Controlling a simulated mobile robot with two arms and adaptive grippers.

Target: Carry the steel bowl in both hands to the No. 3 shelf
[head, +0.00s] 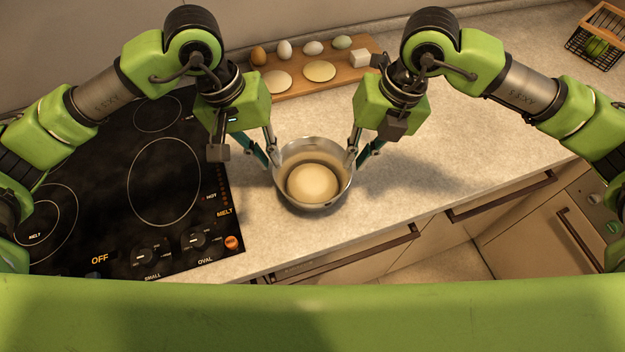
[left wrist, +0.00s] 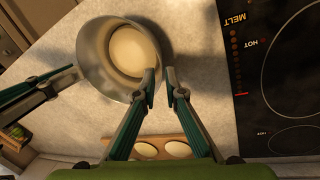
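The steel bowl (head: 343,188) is a round, shiny bowl with a pale round mass of dough (head: 313,183) inside. It is upright over the counter beside the cooktop; I cannot tell whether it touches the counter. The bowl also shows in the left wrist view (left wrist: 92,62). My left gripper (head: 272,163) is shut on its left rim, one finger inside and one outside; its fingertips show in the left wrist view (left wrist: 162,70). My right gripper (head: 355,162) is shut on the opposite rim, its tips partly hidden. No shelf marked No. 3 is in view.
A black cooktop (head: 115,215) lies left of the bowl. Behind it, a wooden board (head: 295,88) holds several eggs, two flat dough rounds and a white block. A wire basket (head: 598,42) stands at the far right. The counter (head: 480,110) to the right is clear. Drawers with handles (head: 345,252) are below.

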